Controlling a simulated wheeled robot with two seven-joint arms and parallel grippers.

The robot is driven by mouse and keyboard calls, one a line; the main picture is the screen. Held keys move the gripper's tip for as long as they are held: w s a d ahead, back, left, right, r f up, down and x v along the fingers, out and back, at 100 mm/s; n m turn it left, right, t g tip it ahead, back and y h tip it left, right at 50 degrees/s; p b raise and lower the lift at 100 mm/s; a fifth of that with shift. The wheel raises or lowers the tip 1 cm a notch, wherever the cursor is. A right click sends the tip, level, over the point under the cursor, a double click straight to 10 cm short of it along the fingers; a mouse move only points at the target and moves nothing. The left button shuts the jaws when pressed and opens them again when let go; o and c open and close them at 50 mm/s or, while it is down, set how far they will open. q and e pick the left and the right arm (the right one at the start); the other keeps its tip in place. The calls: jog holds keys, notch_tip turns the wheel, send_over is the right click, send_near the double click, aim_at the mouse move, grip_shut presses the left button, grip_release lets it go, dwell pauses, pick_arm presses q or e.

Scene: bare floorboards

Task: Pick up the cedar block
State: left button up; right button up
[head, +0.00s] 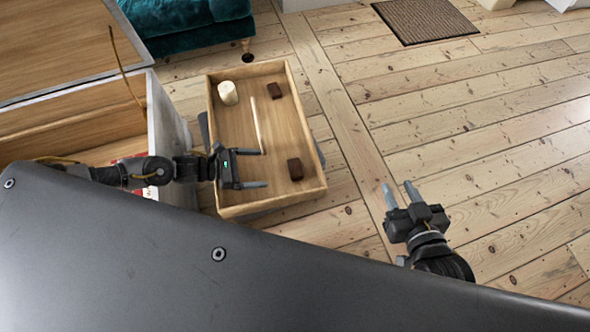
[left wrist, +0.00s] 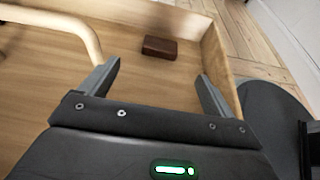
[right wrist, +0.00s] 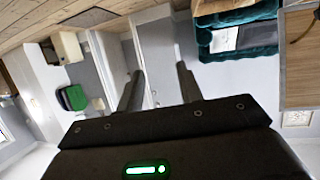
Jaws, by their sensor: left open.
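Two dark brown blocks lie in the open wooden drawer: one (head: 295,168) near its front right and one (head: 274,90) at its far end. I cannot tell by name which is the cedar block. My left gripper (head: 264,168) is open and empty over the drawer, its fingers pointing toward the nearer block and short of it. In the left wrist view, a brown block (left wrist: 160,47) lies on the drawer floor beyond the open fingertips (left wrist: 158,78). My right gripper (head: 399,186) is open and empty, over the floor to the right of the drawer.
The drawer (head: 312,140) has raised walls. It also holds a cream cylinder (head: 228,93) and a thin pale stick (head: 257,125). A cabinet (head: 165,115) stands left of it, a teal sofa (head: 190,20) behind. A brown mat (head: 425,20) lies on open floor.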

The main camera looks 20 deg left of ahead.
aim_at(290, 168)
pick_arm(q)
jog(key=x, duration=0.5)
jog(key=shift+b, duration=0.3)
jog(key=shift+b+x, duration=0.45)
jog(key=shift+x, duration=2.5)
jog(key=shift+s, duration=0.15)
pick_arm(e)
jog(key=a+r+n+t+y, duration=0.1)
jog(key=a+r+t+y, duration=0.2)
jog(key=r, duration=0.2)
jog(key=shift+a, duration=0.15)
jog(key=shift+w+r, duration=0.1)
pick_arm(q)
jog(key=c, duration=1.1)
jog(key=shift+o, duration=0.2)
